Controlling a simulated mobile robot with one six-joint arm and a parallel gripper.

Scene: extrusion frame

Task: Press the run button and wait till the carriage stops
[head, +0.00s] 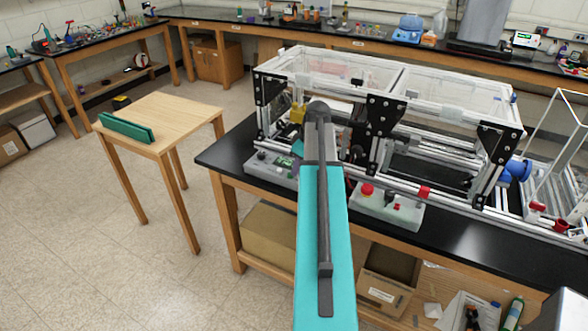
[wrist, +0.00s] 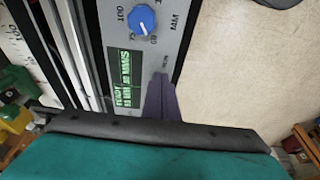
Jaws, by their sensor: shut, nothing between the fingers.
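The grey control panel (wrist: 172,22) is in the wrist view, with a blue knob (wrist: 142,18) and a lit green display (wrist: 124,78) whose text I cannot read surely. My gripper (wrist: 162,80) is shut and empty, its dark fingertips over the panel beside the display. I cannot tell whether they touch it. The run button is not visible; the fingers may cover it. In the head view the panel (head: 262,160) shows left of my teal arm, which hides my gripper there. I cannot make out the carriage inside the extrusion frame (head: 390,80).
A grey box (head: 402,217) with a red mushroom button (head: 367,189) stands right of my arm on the black bench (head: 470,243). A small wooden table (head: 165,113) holding a green object (head: 126,128) is at left. The floor between is clear.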

